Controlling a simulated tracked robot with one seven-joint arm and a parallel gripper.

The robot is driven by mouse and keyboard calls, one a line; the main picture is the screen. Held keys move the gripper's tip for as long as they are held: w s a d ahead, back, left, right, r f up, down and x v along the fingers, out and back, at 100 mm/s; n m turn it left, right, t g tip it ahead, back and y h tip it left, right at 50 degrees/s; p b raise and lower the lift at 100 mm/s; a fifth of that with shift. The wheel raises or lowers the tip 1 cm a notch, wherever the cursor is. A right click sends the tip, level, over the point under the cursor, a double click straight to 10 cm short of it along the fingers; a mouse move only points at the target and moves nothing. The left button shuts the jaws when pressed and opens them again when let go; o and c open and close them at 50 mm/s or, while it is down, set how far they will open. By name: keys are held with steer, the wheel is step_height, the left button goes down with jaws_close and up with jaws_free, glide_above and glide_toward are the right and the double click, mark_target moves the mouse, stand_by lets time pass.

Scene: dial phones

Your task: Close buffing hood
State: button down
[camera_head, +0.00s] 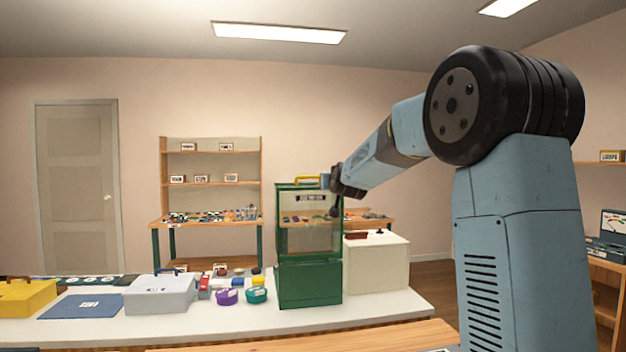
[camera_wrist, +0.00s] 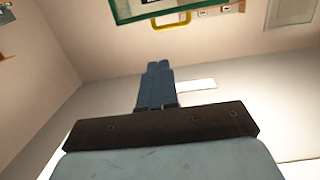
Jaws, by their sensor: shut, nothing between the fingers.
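The buffing hood (camera_head: 309,282) is a green cabinet with a see-through upper part, standing on the white table. Its yellow handle (camera_head: 307,179) is at the top front edge. In the wrist view a green-edged panel (camera_wrist: 125,12) with the yellow handle (camera_wrist: 172,24) shows at the top. My gripper (camera_head: 325,181) is by the hood's upper right corner, close to the handle's right end. In the wrist view the blue fingers (camera_wrist: 158,66) are together and empty, with a visible gap to the handle. My wrist covers part of the hood's upper right edge.
A cream box (camera_head: 376,266) stands right beside the hood. A grey case (camera_head: 160,296), purple and teal round items and a yellow toolbox (camera_head: 27,298) are to the left on the white table (camera_head: 225,322). Shelves stand behind. The space above the hood is clear.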

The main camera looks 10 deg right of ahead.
steer(key=w+a+t, duration=0.2)
steer(key=w+t, duration=0.2)
steer(key=w, duration=0.9)
glide_toward(310, 177)
step_height(310, 177, up, 5)
steer(key=w, duration=0.3)
steer(key=shift+w+a+f+n+y, duration=0.2)
steer(key=shift+w+f+n+y, duration=0.1)
steer(key=shift+w+f, duration=0.9)
steer(key=shift+w, duration=0.5)
